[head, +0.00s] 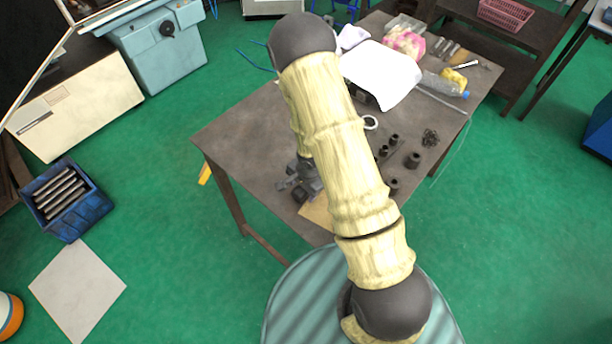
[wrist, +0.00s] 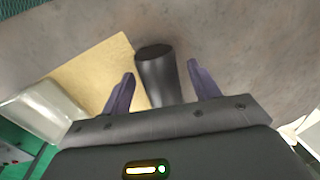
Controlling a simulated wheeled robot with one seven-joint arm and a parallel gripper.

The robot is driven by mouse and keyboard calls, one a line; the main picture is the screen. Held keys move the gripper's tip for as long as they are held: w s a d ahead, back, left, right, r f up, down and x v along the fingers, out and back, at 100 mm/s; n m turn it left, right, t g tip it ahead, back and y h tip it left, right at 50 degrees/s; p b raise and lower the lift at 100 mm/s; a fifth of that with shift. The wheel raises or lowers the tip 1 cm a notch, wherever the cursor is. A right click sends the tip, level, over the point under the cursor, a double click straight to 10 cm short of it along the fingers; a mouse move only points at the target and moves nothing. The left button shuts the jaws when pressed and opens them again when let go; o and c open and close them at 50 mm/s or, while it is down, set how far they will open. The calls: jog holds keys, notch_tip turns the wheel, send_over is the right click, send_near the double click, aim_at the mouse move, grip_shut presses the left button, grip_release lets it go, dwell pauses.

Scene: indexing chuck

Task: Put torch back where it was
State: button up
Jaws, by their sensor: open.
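A dark grey, slightly tapered cylinder (wrist: 156,78), which looks like the torch, shows in the wrist view between the fingers of my gripper (wrist: 160,69). My gripper is open, with one finger on each side of it. A small gap shows at the left finger, and the right finger is also apart from it. Its near end is hidden behind the gripper body. The cylinder overlaps the edge of a tan sheet (wrist: 95,72) in the view; I cannot tell whether it touches the table. In the head view my arm hides the torch.
A blue crate (head: 75,215) stands on the green floor. The table's left part is clear.

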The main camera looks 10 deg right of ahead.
notch_tip(320, 180, up, 11)
jog(key=s+d, duration=0.1)
jog(key=shift+s+f, duration=0.15)
jog(key=shift+s, duration=0.05)
dwell(0.6)
jog(key=s+d+r+n, duration=0.2)
jog(key=s+r+n, duration=0.2)
jog(key=r, duration=0.4)
jog(key=s+d+r+n+t+h, duration=0.1)
jog(key=s+d+r+n, duration=0.1)
jog(key=s+r+n, duration=0.3)
notch_tip(320, 180, up, 3)
jog(key=shift+f+n, duration=0.1)
jog(key=shift+n, duration=0.8)
jog(key=shift+c, duration=0.4)
